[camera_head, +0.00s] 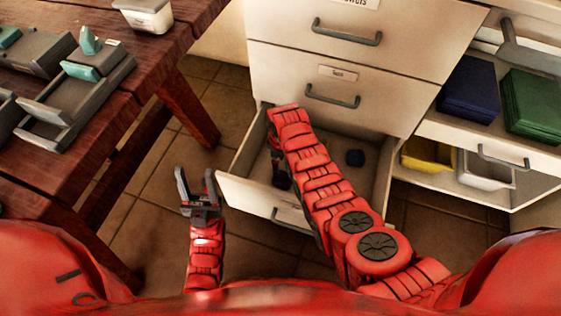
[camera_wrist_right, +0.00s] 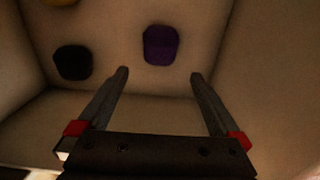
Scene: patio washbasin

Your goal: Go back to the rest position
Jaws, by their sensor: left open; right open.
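My left gripper (camera_head: 197,190) is open and empty, held over the tiled floor between the wooden table and the open drawer. My right arm reaches down into the open bottom drawer (camera_head: 262,196) in the head view, and the right gripper is mostly hidden there behind the arm. In the right wrist view, my right gripper (camera_wrist_right: 160,76) is open with nothing between its fingers. Beyond its fingertips a purple object (camera_wrist_right: 161,45) and a black object (camera_wrist_right: 72,62) lie on the drawer floor. A dark blue object (camera_head: 355,158) shows in the drawer in the head view.
Closed drawers with grey handles (camera_head: 346,32) stand above the open one. Right shelves hold blue (camera_head: 469,89) and green (camera_head: 532,105) stacks, with yellow (camera_head: 428,155) and white bins below. The wooden table (camera_head: 150,70) at left carries grey trays and a white container (camera_head: 147,15).

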